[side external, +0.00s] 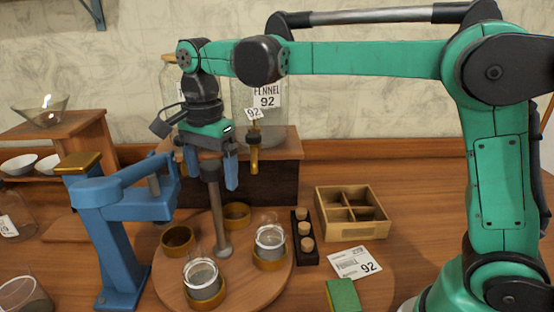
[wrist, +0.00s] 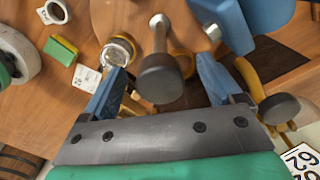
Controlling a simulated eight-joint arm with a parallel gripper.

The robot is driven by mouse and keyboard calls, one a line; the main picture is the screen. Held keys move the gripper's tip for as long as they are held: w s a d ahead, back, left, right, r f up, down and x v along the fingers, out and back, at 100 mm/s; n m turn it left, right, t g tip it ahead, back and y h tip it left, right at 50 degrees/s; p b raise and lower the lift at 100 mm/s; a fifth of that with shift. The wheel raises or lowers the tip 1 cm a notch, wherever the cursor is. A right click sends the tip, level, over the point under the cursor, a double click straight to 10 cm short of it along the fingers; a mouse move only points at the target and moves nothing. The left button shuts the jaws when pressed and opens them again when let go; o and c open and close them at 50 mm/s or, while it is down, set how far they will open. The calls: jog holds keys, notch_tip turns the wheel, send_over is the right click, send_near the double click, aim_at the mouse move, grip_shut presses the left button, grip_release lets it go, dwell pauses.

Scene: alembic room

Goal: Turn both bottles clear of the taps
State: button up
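A round wooden turntable (side external: 228,285) carries two glass bottles with grey contents, one at the front (side external: 202,274) and one at the right (side external: 270,240), each in a brass ring. Two rings at its back, left (side external: 177,240) and right (side external: 237,215), look empty. A grey post (side external: 216,215) rises from its middle; its dark knob (wrist: 160,78) shows in the wrist view. My gripper (side external: 210,172) is open over the post, with the knob between its blue fingers and a gap on both sides. A brass tap (side external: 254,150) hangs from the fennel jar (side external: 272,110); the other jar's tap is hidden.
A blue press (side external: 100,200) stands close to the left of the turntable. A corked vial rack (side external: 305,237), a divided wooden box (side external: 350,212), a 92 card (side external: 356,262) and a green sponge (side external: 343,295) lie to the right. The tap is close beside my gripper.

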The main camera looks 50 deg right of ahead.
grip_shut()
jog(key=m, duration=0.6)
jog(key=shift+m, duration=0.4)
jog(key=shift+o, duration=1.7)
grip_release()
jog(key=shift+r, duration=3.5)
